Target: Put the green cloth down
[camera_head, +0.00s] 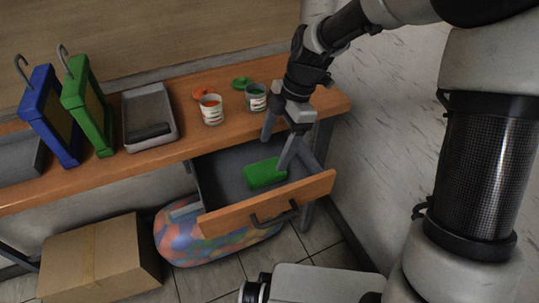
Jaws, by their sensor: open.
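The green cloth (263,173) is a small flat block shape lying in the open drawer (222,187) under the table. My gripper (276,153) hangs above the drawer with its fingers spread, pointing down. One finger is at the right end of the cloth and the other is near the table's front edge. Nothing shows between the fingers. I cannot tell whether the right finger touches the cloth.
The wooden table (190,154) holds an orange-paint jar (211,110), a green-paint jar (256,98), a grey tray (135,105) and blue (43,115) and green (84,105) frames. A cardboard box (98,258) and colourful balloon-like bundle (185,242) lie below. A wall is right.

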